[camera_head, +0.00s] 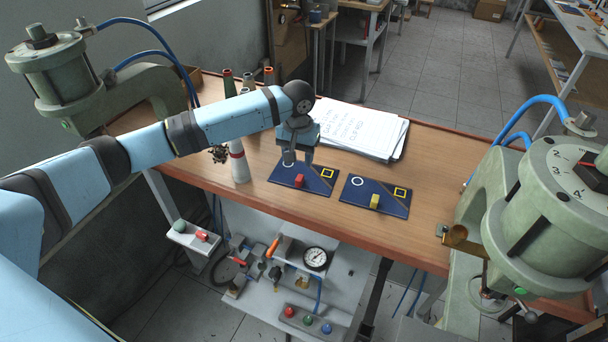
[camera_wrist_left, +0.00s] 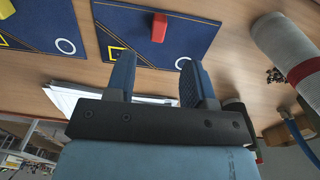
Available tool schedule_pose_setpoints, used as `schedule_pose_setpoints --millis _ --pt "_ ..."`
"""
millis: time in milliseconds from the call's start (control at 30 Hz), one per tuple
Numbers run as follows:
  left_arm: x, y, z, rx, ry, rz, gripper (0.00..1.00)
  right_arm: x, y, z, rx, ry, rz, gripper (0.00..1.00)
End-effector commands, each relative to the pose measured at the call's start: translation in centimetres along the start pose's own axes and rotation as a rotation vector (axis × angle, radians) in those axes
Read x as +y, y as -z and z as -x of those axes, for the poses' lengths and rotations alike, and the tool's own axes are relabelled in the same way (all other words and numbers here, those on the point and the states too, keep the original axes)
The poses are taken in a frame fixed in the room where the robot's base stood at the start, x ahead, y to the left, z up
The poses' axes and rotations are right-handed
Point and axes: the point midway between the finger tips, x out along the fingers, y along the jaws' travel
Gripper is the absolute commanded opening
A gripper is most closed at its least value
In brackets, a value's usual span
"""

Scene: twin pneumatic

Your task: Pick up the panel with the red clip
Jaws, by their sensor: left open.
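The panel with the red clip (camera_head: 316,185) is a dark blue plate lying flat on the wooden bench, with a red block-shaped clip (camera_head: 299,181), a white ring and a yellow square on it. My left gripper (camera_head: 298,157) is over the panel's far edge, pointing down, and hides part of it. In the left wrist view its two fingers (camera_wrist_left: 158,78) are apart with nothing between them, and the panel (camera_wrist_left: 188,45) with its red clip (camera_wrist_left: 159,27) lies beyond the fingertips. My right gripper is not in view.
A similar panel with a yellow clip (camera_head: 363,202) lies just right of it. A stack of papers (camera_head: 360,130) lies behind. A pale cone with a red band (camera_head: 238,165) stands close left. Green pneumatic presses (camera_head: 545,215) flank the bench.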

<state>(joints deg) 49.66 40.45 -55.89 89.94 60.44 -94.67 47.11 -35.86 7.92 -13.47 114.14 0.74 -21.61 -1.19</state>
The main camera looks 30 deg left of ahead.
Motion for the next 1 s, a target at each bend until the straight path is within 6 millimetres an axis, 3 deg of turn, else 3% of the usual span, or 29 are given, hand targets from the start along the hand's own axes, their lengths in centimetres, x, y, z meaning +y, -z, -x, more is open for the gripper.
schedule_pose_setpoints --millis 100,367,600,933,1000 --pt "0.0 0.1 -1.9 0.0 0.0 0.0 0.49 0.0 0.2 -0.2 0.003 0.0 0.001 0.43" --pt "0.0 0.2 -3.8 0.0 0.001 -0.001 0.49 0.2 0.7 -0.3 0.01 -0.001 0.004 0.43" --pt "0.2 0.6 -7.3 0.001 0.0 -0.001 0.49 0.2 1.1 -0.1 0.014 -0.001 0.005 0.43" --pt "0.2 0.6 -8.2 0.002 -0.001 -0.002 0.49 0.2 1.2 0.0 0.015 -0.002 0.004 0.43" --pt "0.2 0.6 -8.2 0.002 -0.001 -0.002 0.35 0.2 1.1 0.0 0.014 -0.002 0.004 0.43"
